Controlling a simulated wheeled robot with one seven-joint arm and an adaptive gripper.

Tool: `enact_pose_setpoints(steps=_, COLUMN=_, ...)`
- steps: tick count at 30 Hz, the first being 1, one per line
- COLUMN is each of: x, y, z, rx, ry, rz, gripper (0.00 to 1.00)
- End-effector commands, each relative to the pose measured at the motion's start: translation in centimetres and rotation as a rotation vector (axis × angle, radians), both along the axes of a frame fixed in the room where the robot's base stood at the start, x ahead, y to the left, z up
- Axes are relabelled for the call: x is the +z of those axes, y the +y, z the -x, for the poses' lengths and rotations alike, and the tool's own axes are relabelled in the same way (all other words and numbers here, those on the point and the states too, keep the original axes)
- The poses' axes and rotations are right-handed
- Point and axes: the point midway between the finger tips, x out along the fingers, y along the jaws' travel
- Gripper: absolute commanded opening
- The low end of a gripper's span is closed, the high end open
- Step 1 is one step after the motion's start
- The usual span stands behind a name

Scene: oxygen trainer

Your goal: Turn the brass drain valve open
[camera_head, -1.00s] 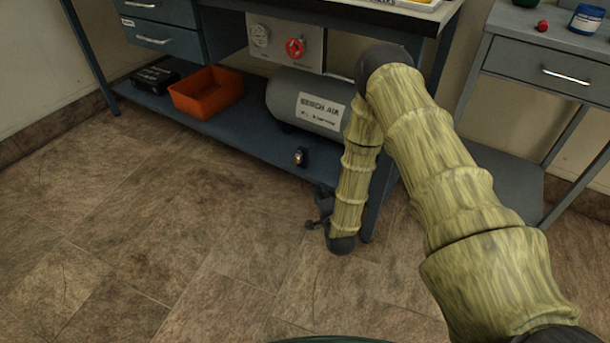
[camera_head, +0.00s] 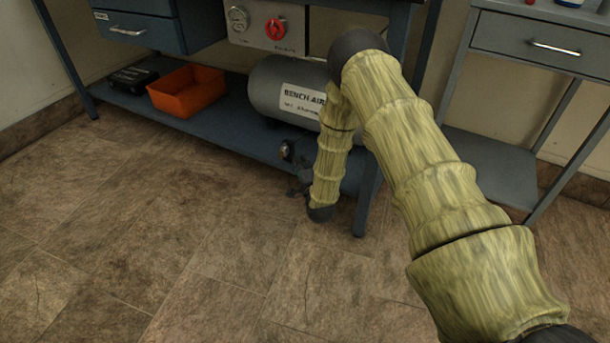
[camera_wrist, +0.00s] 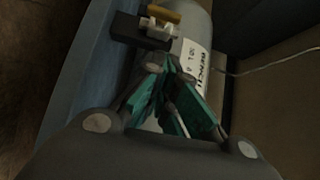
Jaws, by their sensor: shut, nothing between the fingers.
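The brass drain valve shows in the wrist view as a short brass-yellow handle (camera_wrist: 163,15) above a pale fitting, beside a dark block near the tank's end. The grey tank (camera_head: 262,88) carries a "BENCH AIR" label. My gripper (camera_wrist: 168,64) is shut and empty, its teal-padded fingers just below the valve in the wrist view, seemingly apart from it. In the head view my gripper (camera_head: 300,188) is small, dark and partly hidden by my arm.
The blue lower shelf (camera_head: 215,126) holds an orange bin (camera_head: 187,92) and a black case (camera_head: 132,80). A panel with a red knob (camera_head: 275,29) is above the tank. A bench leg (camera_head: 366,205) stands right of my forearm. The floor in front is clear.

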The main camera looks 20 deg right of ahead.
Motion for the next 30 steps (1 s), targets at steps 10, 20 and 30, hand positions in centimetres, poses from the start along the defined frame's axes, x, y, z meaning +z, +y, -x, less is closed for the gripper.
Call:
enact_pose_setpoints(steps=10, x=-0.2, y=1.9, z=-3.5, rx=0.002, ry=-0.001, rz=0.0, gripper=0.0)
enact_pose_setpoints(steps=20, x=0.0, y=2.4, z=-4.2, rx=0.001, ry=0.001, rz=0.0, gripper=0.0)
enact_pose_setpoints(steps=30, x=0.1, y=2.0, z=-4.1, rx=-0.003, ry=0.004, rz=0.002, gripper=0.0)
